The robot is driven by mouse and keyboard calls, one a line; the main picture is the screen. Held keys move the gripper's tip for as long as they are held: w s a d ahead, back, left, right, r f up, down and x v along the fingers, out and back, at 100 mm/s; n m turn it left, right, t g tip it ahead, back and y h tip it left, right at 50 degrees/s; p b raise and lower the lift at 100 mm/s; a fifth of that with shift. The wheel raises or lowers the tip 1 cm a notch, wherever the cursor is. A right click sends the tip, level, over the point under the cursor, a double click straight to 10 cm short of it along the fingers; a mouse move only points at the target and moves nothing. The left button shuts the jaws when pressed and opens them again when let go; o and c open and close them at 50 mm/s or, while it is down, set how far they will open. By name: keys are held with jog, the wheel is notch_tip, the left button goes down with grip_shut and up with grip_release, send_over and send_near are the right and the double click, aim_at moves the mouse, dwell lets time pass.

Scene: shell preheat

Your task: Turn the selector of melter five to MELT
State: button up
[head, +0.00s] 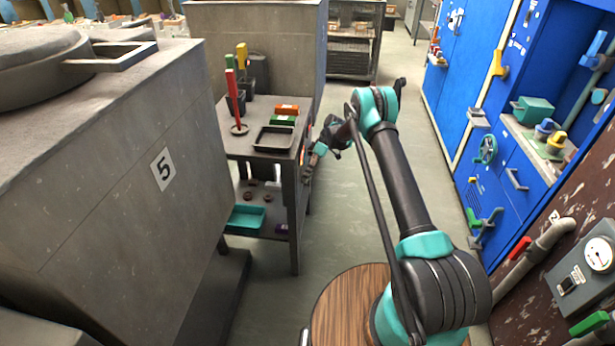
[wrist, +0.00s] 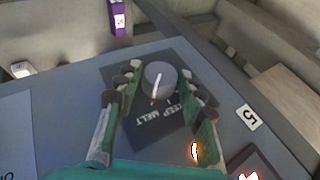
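The selector (wrist: 160,78) is a round grey knob with a white pointer line and a red tip, on a dark plate (wrist: 115,78) in the wrist view. The red tip points down and slightly left, toward upside-down lettering, KEEP and MELT; I cannot tell exactly which word it marks. My gripper (wrist: 159,86) has one finger on each side of the knob, with small gaps showing. In the head view my gripper (head: 315,160) is beside the table's right side, and the selector cannot be made out. Melter five (head: 110,195) is the large grey block at left.
A grey table (head: 262,148) carries trays and coloured blocks in the head view. Blue cabinets (head: 470,70) line the right. The floor (head: 340,225) between is clear.

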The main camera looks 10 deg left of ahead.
jog(key=shift+o, duration=1.3)
jog(key=v, duration=1.2)
jog(key=shift+s+r, duration=0.1)
